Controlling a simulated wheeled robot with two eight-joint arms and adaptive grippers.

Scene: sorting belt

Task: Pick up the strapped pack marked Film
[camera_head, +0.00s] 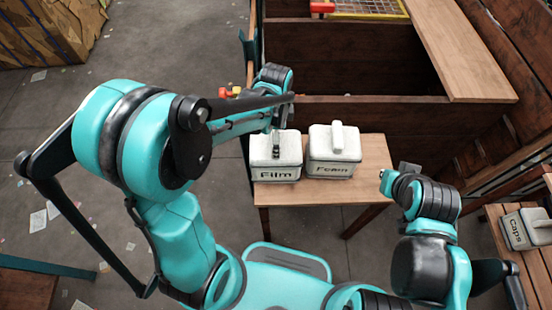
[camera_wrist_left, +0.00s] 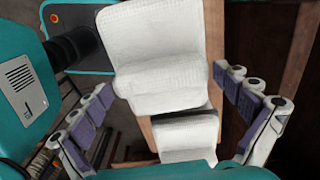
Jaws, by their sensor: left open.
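The strapped pack marked Film (camera_head: 262,160) is a whitish block with a dark label, standing upright on the left of a small wooden table (camera_head: 345,188). The pack marked Foam (camera_head: 345,165) stands close to its right with a raised handle on top. My left gripper is over the Film pack, partly hidden by my left arm. In the left wrist view my left gripper (camera_wrist_left: 165,92) is open, with a white pack (camera_wrist_left: 160,35) between and beyond its fingers and a second white pack (camera_wrist_left: 187,140) below; no label shows there. My right gripper (camera_head: 400,172) is right of the table, apart from both packs.
A dark wooden partition (camera_head: 365,125) stands behind the table. A pack marked Caps (camera_head: 522,232) sits on a slatted bench at the right. Open floor lies at the left.

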